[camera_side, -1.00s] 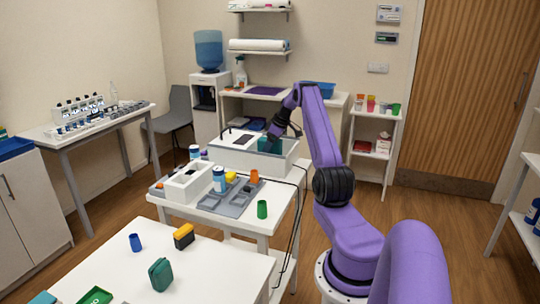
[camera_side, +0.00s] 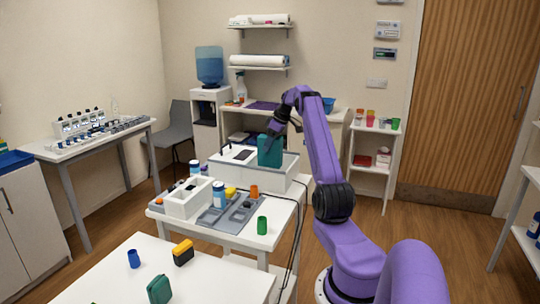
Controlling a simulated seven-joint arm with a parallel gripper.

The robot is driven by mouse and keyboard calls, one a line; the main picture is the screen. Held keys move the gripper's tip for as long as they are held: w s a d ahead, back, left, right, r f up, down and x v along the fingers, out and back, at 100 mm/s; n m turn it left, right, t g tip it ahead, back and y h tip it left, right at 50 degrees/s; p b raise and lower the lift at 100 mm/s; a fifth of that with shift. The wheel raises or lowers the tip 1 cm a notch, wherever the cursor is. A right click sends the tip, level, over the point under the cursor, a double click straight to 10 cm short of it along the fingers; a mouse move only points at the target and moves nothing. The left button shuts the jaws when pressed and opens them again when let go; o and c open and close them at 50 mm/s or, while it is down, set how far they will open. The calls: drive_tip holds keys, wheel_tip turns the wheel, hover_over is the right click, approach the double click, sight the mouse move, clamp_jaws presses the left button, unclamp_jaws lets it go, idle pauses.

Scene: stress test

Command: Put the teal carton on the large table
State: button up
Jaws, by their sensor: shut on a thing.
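The teal carton (camera_side: 270,152) hangs upright from my gripper (camera_side: 274,133) over the white open-topped box (camera_side: 284,172) at the back of the middle table. My gripper is shut on the carton's upper part; its fingertips are small and partly hidden. The carton's lower end seems level with the box rim; I cannot tell whether it is fully clear. A white table (camera_side: 215,283) in the foreground is cut off by the lower frame edge. I cannot tell for sure which table is the large one.
The foreground table holds a dark green case (camera_side: 159,289), a blue cup (camera_side: 133,258) and a black-yellow block (camera_side: 183,252). On the middle table, a grey tray (camera_side: 212,218), a white bin (camera_side: 188,199) and a green cup (camera_side: 262,225) stand in front. A dark cable hangs at its right.

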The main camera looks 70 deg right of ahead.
drive_tip(key=shift+r, duration=3.65)
drive_tip(key=w+a+n+y, duration=0.1)
drive_tip(key=w+a+n, duration=0.15)
drive_tip(key=a, duration=0.35)
drive_tip(key=w+a+r+n+g+y, duration=0.1)
drive_tip(key=w+a+n, duration=0.15)
drive_tip(key=a, duration=0.25)
drive_tip(key=w+a+n+y, duration=0.1)
drive_tip(key=w+a+n, duration=0.15)
drive_tip(key=a, duration=0.35)
drive_tip(key=a+n+g+y, duration=0.15)
drive_tip(key=a+n, duration=0.55)
drive_tip(key=a, duration=1.2)
drive_tip(key=s+a+f+n+g+h, duration=0.1)
drive_tip(key=s+a+n+g, duration=0.2)
drive_tip(key=s+a+n, duration=0.45)
drive_tip(key=s+a+n+g+h, duration=0.15)
drive_tip(key=s+a+n, duration=0.25)
drive_tip(key=s+a, duration=0.6)
wheel_tip(320, 180, down, 15)
drive_tip(key=w+a+y, duration=0.1)
drive_tip(key=a, duration=0.1)
drive_tip(key=shift+w+g, duration=0.4)
drive_tip(key=shift+f, duration=0.1)
